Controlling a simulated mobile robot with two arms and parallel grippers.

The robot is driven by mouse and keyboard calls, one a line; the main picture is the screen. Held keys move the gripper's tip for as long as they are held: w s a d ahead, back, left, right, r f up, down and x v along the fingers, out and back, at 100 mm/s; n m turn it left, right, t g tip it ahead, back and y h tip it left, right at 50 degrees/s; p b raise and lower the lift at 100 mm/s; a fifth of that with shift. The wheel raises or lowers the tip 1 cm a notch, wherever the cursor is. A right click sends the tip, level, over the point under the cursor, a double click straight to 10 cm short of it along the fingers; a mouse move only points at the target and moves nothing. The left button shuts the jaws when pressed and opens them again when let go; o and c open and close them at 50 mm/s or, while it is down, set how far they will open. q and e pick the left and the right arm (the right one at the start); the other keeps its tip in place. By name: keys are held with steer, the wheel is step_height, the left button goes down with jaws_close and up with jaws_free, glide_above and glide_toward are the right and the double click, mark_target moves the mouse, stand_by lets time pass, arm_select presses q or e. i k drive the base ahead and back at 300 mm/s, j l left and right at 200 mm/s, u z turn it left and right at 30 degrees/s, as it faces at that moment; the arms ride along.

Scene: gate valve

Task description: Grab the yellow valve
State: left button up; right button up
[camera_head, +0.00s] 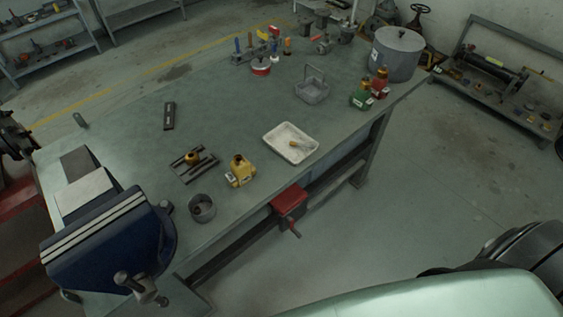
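The yellow valve (240,171) stands on the grey-green workbench (225,110), near its front edge. It is a small yellow body with a darker brass-coloured top and a pale label on its side. Nothing is touching or holding it. Neither of my grippers can be made out in the head view.
A dark metal cup (202,208) and a slotted plate with a brass part (193,160) are close to the valve. A white tray (290,143) lies to its right. A big blue vise (110,240) fills the near left. Red and green valves (370,90) stand farther right.

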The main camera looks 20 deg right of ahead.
mark_target(242, 171)
steer(key=z, duration=0.25)
steer(key=j, duration=0.85)
steer(key=k+j+z, duration=0.1)
steer(key=j, duration=0.75)
